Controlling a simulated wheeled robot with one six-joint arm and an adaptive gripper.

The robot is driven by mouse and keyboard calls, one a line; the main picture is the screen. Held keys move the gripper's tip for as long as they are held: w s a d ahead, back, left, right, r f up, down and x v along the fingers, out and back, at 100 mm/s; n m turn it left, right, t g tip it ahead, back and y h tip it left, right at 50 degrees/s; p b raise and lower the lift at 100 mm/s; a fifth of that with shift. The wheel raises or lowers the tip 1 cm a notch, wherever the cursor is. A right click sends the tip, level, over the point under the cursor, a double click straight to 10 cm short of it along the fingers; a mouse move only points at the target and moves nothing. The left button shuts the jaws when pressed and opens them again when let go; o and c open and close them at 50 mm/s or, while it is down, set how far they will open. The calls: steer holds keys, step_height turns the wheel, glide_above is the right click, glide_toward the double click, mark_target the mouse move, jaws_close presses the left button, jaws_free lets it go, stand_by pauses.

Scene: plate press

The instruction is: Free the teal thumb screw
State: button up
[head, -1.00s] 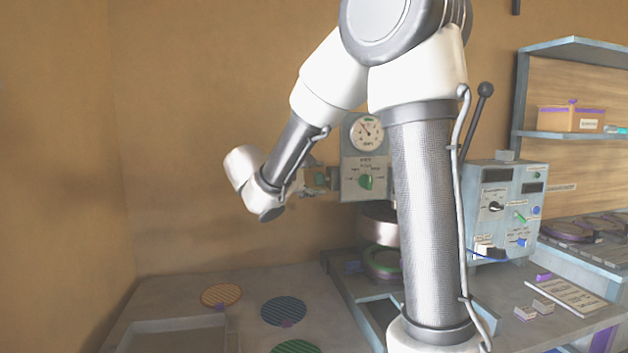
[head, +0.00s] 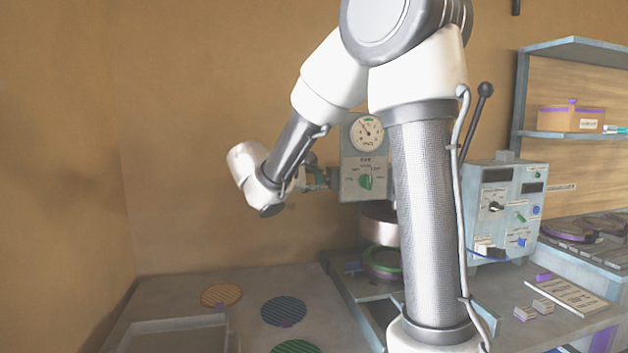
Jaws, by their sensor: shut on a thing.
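My gripper (head: 314,178) is at the left side of the press head, small and partly hidden by my wrist. It is shut on a small teal piece (head: 321,177), which looks like the thumb screw, beside the press head. I cannot tell whether the screw still sits in the press.
Below the head are a metal cylinder (head: 379,228) and a green-rimmed ring (head: 383,262). Round mesh plates, orange (head: 221,295), blue (head: 285,311) and green (head: 297,347), lie on the table left of the press. A control box (head: 503,212) stands at right.

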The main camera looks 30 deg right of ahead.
steer(key=n+g+y, duration=0.2)
steer(key=n+g, duration=0.1)
steer(key=g, duration=0.1)
steer(key=shift+w+r+y, duration=0.3)
steer(key=shift+y, duration=0.1)
steer(key=n+g, duration=0.1)
steer(key=n+g+y, duration=0.1)
steer(key=g, duration=0.1)
steer(key=n+g, duration=0.1)
steer(key=g, duration=0.1)
steer(key=shift+w+d+r+y, duration=0.1)
steer(key=shift+w+d+y, duration=0.05)
steer(key=shift+w+y, duration=0.25)
stand_by(0.4)
steer(key=o, duration=1)
steer(key=shift+r, duration=0.1)
steer(key=v, duration=1.1)
steer(key=shift+w+a+r, duration=0.25)
